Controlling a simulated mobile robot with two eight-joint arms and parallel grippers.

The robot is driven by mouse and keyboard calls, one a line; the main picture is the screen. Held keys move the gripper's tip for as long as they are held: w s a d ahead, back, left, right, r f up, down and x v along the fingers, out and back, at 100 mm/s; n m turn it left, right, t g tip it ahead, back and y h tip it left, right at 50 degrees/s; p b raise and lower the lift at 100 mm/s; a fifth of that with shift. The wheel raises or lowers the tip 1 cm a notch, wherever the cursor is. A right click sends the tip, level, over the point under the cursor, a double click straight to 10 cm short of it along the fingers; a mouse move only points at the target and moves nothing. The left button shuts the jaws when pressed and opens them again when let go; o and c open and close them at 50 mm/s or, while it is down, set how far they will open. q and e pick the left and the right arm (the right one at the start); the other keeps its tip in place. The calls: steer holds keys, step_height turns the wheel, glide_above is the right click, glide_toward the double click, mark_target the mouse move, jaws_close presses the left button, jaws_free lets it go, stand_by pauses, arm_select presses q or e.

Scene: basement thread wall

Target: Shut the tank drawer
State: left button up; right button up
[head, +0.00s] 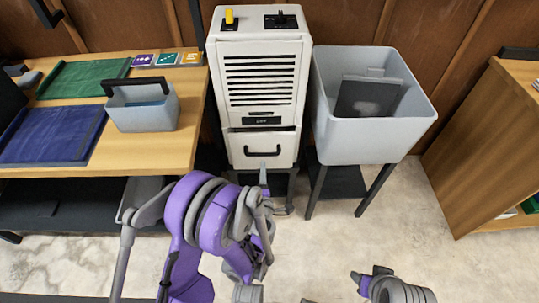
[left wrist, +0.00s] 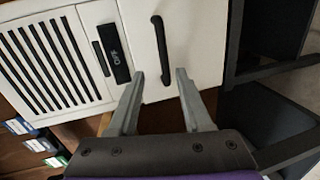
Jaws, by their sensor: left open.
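The tank drawer (head: 262,154) is the lower white front of the tall white cabinet, with a black bar handle (head: 262,149). A dark gap shows above its front, which seems to stand slightly out from the cabinet. In the left wrist view, the drawer front (left wrist: 200,30) and its handle (left wrist: 160,45) are close ahead. My left gripper (head: 263,174) is just in front of the drawer, low near the handle. In the left wrist view, its open fingers (left wrist: 160,77) appear on either side of one end of the handle, with nothing held. Contact cannot be told.
A grey bin (head: 365,135) on a dark stand is right of the cabinet. A wooden table (head: 150,152) at left holds a grey caddy (head: 142,110) and green and blue mats. A wooden shelf (head: 490,150) is far right. Part of my right arm shows below; floor between is clear.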

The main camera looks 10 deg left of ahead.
mark_target(261, 154)
arm_select(q)
steer(key=shift+n, duration=0.5)
steer(key=x, duration=1)
steer(key=shift+a+f, duration=0.35)
steer(key=shift+f, duration=0.05)
steer(key=shift+c, duration=0.3)
jaws_close()
